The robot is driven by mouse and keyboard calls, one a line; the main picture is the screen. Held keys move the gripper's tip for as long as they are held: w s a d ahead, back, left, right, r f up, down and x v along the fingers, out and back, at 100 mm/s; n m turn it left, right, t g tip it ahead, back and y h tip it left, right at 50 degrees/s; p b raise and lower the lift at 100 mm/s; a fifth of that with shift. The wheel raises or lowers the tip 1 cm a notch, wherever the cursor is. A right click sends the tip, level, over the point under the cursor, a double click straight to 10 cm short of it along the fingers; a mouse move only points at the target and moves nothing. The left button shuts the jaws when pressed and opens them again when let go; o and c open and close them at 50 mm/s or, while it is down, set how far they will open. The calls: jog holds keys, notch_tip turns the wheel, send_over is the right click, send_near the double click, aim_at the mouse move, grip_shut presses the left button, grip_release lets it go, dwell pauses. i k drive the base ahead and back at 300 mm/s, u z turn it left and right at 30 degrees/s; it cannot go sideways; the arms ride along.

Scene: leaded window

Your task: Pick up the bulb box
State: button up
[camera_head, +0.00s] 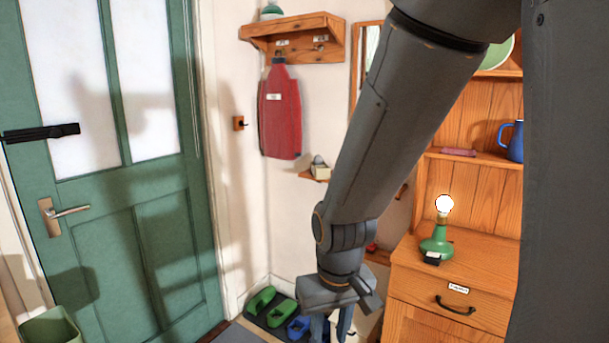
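I cannot make out a bulb box for certain. A small pale box-like object (319,170) sits on a little wall shelf left of my arm, but it is too small to identify. My gripper (333,333) points down at the bottom centre, in front of the corner by the drawer cabinet. Its two fingers look apart, but their tips run to the bottom edge of the picture. I cannot see whether anything is between them.
A wooden cabinet (455,272) at right bears a green lamp (437,244) with a lit bulb. Green and blue shoes (262,299) lie on the floor left of my gripper. A green door (108,210) stands at left. A red garment (281,115) hangs on the wall.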

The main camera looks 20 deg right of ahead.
aim_at(322, 171)
jog(key=u, duration=0.45)
jog(key=i, duration=2.2)
jog(key=z, duration=1.4)
jog(key=i, duration=0.75)
jog(key=z, duration=0.8)
